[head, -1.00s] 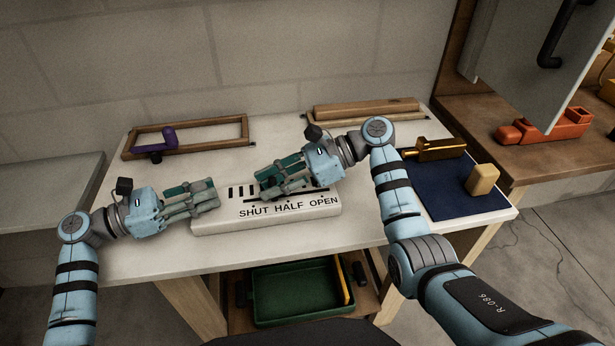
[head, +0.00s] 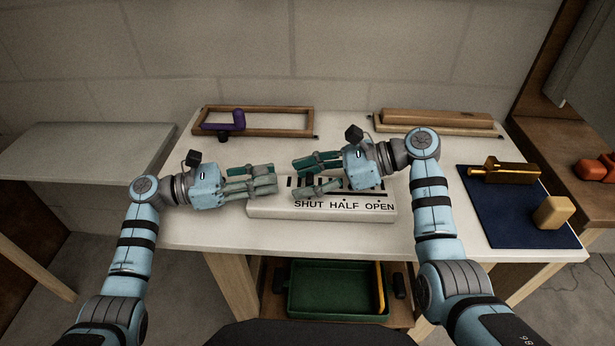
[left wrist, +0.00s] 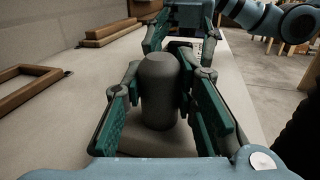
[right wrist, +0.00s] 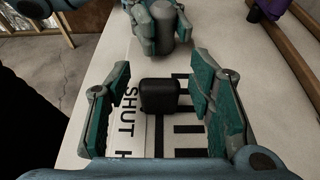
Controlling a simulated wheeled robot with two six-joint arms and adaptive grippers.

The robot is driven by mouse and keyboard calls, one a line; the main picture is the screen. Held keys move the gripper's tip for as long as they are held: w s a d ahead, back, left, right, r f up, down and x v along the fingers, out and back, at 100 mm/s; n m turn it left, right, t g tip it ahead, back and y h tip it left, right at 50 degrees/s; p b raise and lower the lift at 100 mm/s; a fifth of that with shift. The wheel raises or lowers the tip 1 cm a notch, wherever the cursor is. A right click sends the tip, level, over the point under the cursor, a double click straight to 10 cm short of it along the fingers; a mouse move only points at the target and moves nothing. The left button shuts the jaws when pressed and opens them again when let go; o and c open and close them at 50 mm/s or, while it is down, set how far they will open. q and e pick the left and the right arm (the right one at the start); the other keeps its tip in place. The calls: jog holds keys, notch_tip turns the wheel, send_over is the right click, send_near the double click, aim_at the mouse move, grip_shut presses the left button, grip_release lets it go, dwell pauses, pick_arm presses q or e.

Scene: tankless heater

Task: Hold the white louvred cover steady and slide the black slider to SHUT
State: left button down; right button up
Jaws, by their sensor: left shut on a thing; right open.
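The white louvred cover (head: 263,209) lies on the table, lettered SHUT, HALF and OPEN along its near edge. My left gripper (head: 276,181) is shut on a grey upright round post (left wrist: 160,90) at the cover's left end. My right gripper (head: 302,178) is open over the cover's left part. In the right wrist view the black slider (right wrist: 159,97) stands between its two parted fingers (right wrist: 158,105), apart from both, beside the word SHUT. The head view mostly hides the slider behind the right gripper's fingers.
A wooden frame with a purple handle (head: 238,120) lies at the back left. Wooden bars (head: 440,118) lie at the back right. A blue mat (head: 500,215) holds a brass tool (head: 505,172) and a tan block (head: 553,212). A green tray (head: 335,290) sits below the table.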

jog(key=v, duration=1.2)
pick_arm(q)
jog(key=c, duration=1.2)
grip_release()
jog(key=shift+a, duration=0.1)
jog(key=v, duration=1.2)
jog(key=shift+f, duration=0.1)
